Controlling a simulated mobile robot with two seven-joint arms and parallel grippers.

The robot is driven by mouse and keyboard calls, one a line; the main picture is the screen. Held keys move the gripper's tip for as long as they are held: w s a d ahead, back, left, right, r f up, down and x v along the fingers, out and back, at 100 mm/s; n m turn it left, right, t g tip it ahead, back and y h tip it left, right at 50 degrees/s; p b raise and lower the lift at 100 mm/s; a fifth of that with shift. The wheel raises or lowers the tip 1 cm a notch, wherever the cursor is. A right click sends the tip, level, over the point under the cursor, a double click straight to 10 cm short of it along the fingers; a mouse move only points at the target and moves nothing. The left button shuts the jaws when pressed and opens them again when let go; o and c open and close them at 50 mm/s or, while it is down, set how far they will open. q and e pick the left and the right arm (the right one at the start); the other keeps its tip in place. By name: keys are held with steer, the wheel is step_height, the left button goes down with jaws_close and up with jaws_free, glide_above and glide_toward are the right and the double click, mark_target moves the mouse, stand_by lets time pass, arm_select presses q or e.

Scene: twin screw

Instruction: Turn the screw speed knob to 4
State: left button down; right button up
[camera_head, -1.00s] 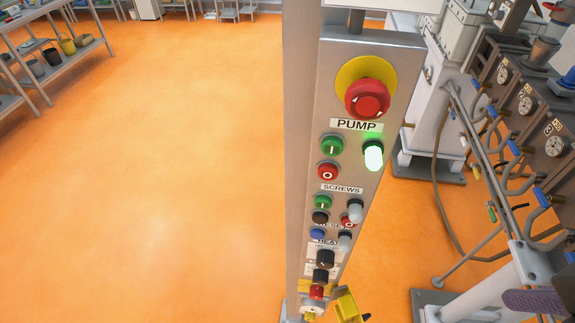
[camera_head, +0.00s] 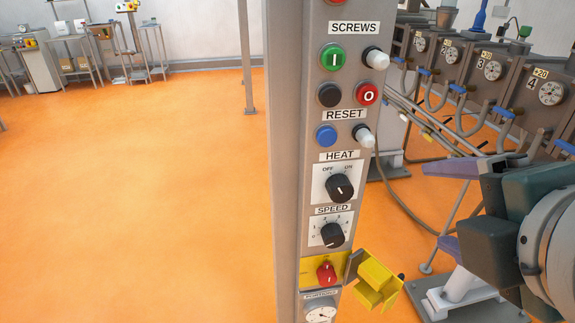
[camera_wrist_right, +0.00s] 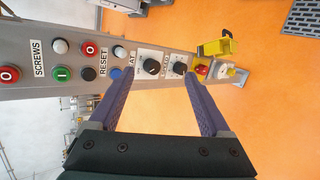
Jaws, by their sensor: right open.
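The speed knob (camera_head: 332,235) is a black dial on a white numbered plate under the SPEED label, on the grey control panel. Its exact setting is too small to read. It also shows in the right wrist view (camera_wrist_right: 180,68), close to the right-hand fingertip. My right gripper (camera_head: 438,207) is open and empty, to the right of the panel and apart from the knob in the head view. Its two purple fingers (camera_wrist_right: 157,72) point at the panel in the wrist view, with the heat knob and SPEED label between their tips. My left gripper is not in view.
The black heat knob (camera_head: 339,187) sits just above the speed knob. Below are a red knob (camera_head: 326,272) on a yellow plate and an open yellow cover (camera_head: 374,283) sticking out right. Machinery with gauges (camera_head: 492,70) stands behind right. The orange floor to the left is clear.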

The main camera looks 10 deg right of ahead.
steer(key=w+a+f+n+t+b, duration=0.1)
steer(key=w+f+n+t+b, duration=0.1)
steer(key=f+n+b, duration=0.5)
steer(key=w+f+n+t+b, duration=0.2)
steer(key=w+f+n+b, duration=0.1)
steer(key=f+b, duration=0.65)
steer(key=n+t+y+b, duration=0.3)
steer(key=n+b, duration=0.7)
steer(key=b, duration=0.6)
glide_toward(335, 243)
steer(key=w+b, duration=0.1)
steer(key=w, duration=0.7)
steer(key=shift+a, duration=0.1)
steer(key=shift+w+b, duration=0.3)
steer(key=shift+w, duration=0.4)
jaws_close()
